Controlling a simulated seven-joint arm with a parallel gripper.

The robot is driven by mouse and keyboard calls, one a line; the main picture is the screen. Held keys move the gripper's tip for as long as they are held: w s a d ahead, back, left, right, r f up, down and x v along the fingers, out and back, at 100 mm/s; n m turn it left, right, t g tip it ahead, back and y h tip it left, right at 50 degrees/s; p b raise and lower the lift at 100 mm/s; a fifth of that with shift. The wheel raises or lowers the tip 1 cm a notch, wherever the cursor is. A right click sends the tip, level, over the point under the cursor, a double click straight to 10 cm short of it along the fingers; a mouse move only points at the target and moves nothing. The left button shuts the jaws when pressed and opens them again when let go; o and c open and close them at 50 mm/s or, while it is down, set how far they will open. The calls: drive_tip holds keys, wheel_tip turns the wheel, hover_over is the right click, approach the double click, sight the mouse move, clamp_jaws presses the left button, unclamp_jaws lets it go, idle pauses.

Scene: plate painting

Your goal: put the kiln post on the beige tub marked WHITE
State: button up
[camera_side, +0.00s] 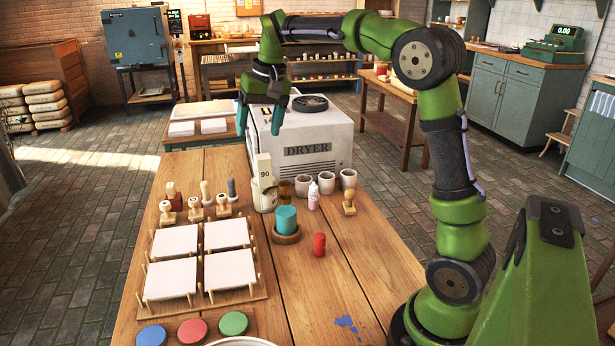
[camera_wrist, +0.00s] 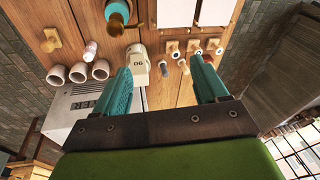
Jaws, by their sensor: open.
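The kiln post (camera_side: 264,167) is a cream block marked 90, standing upright at the back of the wooden table. Below it is a beige tub (camera_side: 262,197), and the post appears to rest on top of it; the tub's lettering is too small to read. In the wrist view the post (camera_wrist: 139,62) shows beyond the fingers, nearer the left one, and most of the tub is hidden behind it. My gripper (camera_side: 261,121) is open and empty, pointing down above the post and apart from it. Its two teal fingers also show in the wrist view (camera_wrist: 161,68).
A white dryer (camera_side: 322,138) stands just behind the tub. Pale cups (camera_side: 327,182), a small bottle (camera_side: 313,197) and a teal cylinder (camera_side: 286,219) are to the right. Wooden stamps (camera_side: 195,209) stand left. White tiles (camera_side: 173,242) lie on racks in front. The table's right front is mostly clear.

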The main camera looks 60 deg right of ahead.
drive_tip(key=s+a+r+n+t, duration=0.1)
drive_tip(key=s+a+n+t, duration=0.1)
drive_tip(key=s+a, duration=0.7)
drive_tip(key=s+a+f+t, duration=0.1)
drive_tip(key=s+a+f, duration=0.1)
drive_tip(key=s, duration=0.4)
drive_tip(key=s+a+f+t+y, duration=0.1)
drive_tip(key=s+a+f, duration=0.1)
drive_tip(key=s+f, duration=0.2)
drive_tip(key=s, duration=0.2)
drive_tip(key=shift+s+a+f+n+y, duration=0.2)
drive_tip(key=shift+s+a+n+y, duration=0.1)
drive_tip(key=shift+s+n, duration=0.1)
drive_tip(key=shift+w, duration=0.1)
